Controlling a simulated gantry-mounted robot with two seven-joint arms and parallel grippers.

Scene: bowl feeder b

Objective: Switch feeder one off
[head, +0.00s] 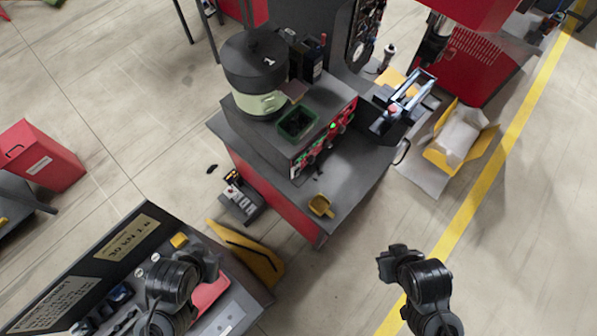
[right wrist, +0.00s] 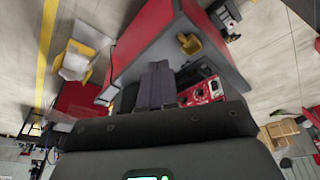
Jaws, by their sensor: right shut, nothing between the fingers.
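Feeder one, a dark round bowl unit (head: 256,68) marked 1 with a pale green lower part, stands on a grey bench in the head view. A control panel (head: 325,140) with red and green controls is on the side of the box below it; the individual switches are too small to read. In the right wrist view a red panel with round knobs (right wrist: 200,92) shows partly behind the fingers. My right gripper (head: 392,262) is shut and empty, apart from the bench, toward the lower right; its fingers (right wrist: 157,82) point toward the bench. My left gripper (head: 200,255) is over the lower-left station, its jaws unclear.
A green-rimmed tray (head: 297,122) sits above the panel. A yellow scoop (head: 321,206) lies on the bench top (head: 350,175). A metal-railed device (head: 405,100) stands at the bench's right. An open yellow box (head: 460,135) is beyond it.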

